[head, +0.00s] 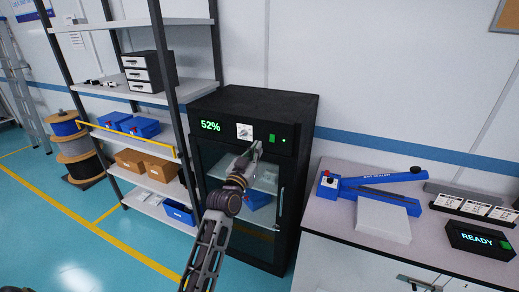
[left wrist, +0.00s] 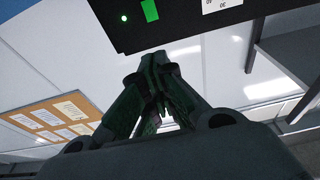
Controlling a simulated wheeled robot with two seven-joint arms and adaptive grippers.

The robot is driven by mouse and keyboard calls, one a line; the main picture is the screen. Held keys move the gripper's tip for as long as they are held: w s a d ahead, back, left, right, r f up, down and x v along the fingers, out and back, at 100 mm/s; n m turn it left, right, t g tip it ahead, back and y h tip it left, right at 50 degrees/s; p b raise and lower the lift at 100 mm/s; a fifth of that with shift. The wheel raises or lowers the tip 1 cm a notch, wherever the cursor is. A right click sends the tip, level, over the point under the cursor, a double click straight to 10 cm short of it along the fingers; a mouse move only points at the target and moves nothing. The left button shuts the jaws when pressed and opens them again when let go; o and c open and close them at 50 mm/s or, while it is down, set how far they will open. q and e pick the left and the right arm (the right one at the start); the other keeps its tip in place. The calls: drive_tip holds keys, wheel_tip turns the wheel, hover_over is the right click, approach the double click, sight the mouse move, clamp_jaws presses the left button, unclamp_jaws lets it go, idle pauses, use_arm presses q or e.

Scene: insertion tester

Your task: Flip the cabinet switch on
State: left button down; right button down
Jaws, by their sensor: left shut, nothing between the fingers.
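The black cabinet (head: 300,125) stands in the middle with a glass door. Its top panel carries a green "52%" display (head: 210,126), a white label (head: 244,131), a green switch (head: 271,138) and a small lit green light (head: 283,140). My left gripper (head: 257,147) is shut and empty, in front of the panel, just below and left of the switch. In the left wrist view, the shut fingertips (left wrist: 157,60) appear by the panel's edge, with the green switch (left wrist: 150,10) and green light (left wrist: 124,18) beyond them. I cannot tell whether they touch the cabinet. My right gripper is out of view.
A shelf rack (head: 150,23) with blue and brown bins stands left of the cabinet. A workbench (head: 330,220) on the right holds a blue sealer (head: 380,182), a white block (head: 383,222) and a black "READY" box (head: 480,240). Cable spools (head: 75,145) stand far left.

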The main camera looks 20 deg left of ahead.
use_arm(q)
drive_tip(key=shift+s, duration=0.65)
drive_tip(key=shift+a+r+n, duration=0.1)
drive_tip(key=shift+r+n, duration=0.1)
drive_tip(key=shift+n, duration=0.3)
